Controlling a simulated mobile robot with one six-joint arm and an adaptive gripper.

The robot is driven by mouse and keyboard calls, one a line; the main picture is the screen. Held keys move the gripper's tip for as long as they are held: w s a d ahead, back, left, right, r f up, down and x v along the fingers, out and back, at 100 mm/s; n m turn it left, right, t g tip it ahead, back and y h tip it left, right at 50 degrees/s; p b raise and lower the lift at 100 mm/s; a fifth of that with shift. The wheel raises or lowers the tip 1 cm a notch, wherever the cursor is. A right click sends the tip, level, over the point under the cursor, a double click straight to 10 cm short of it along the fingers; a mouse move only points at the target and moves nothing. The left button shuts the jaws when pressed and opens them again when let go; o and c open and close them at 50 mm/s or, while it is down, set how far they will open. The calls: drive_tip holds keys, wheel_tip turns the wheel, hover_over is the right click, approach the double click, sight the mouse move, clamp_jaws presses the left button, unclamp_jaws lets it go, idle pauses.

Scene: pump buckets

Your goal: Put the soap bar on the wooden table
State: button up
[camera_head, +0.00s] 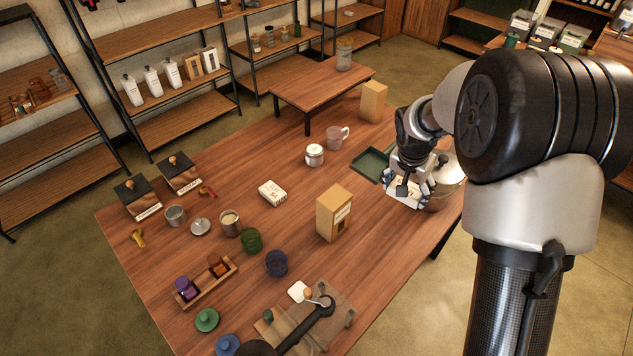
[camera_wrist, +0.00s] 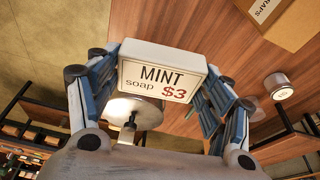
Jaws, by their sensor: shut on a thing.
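My gripper (camera_head: 406,197) is shut on a white soap bar (camera_wrist: 161,75) with rounded edges, labelled "MINT soap $3". In the wrist view the bar sits between the two blue-grey fingers, its label facing the camera. In the head view the held bar is small and partly covered by the gripper. It is over the right end of the large wooden table (camera_head: 290,262), near a metal pot (camera_head: 441,200); its height above the top is hard to tell. A similar white labelled block (camera_head: 272,193) lies on the middle of that table.
A dark green tray (camera_head: 370,163) lies left of my gripper. A cardboard box (camera_head: 334,213), a white jar (camera_head: 314,155) and a pink mug (camera_head: 337,138) stand nearby. A smaller raised wooden table (camera_head: 320,85) holds a glass jar (camera_head: 344,53) at the back.

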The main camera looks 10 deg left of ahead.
sight(392, 232)
drive_tip(key=shift+w+f+m, duration=0.25)
drive_tip(key=shift+w+m, duration=0.05)
drive_tip(key=shift+w, duration=0.3)
drive_tip(key=shift+w+f+m, duration=0.2)
drive_tip(key=shift+w+m, duration=0.1)
drive_tip(key=shift+w, duration=0.3)
drive_tip(key=shift+s+d+f, duration=0.1)
drive_tip(key=shift+s+f, duration=0.05)
wheel_tip(392, 232, down, 20)
drive_tip(key=b, duration=0.5)
drive_tip(key=shift+r, duration=0.2)
drive_tip(key=shift+f+b, duration=0.15)
drive_tip(key=shift+b, duration=0.25)
drive_tip(key=o, duration=1.1)
drive_tip(key=shift+o, duration=0.2)
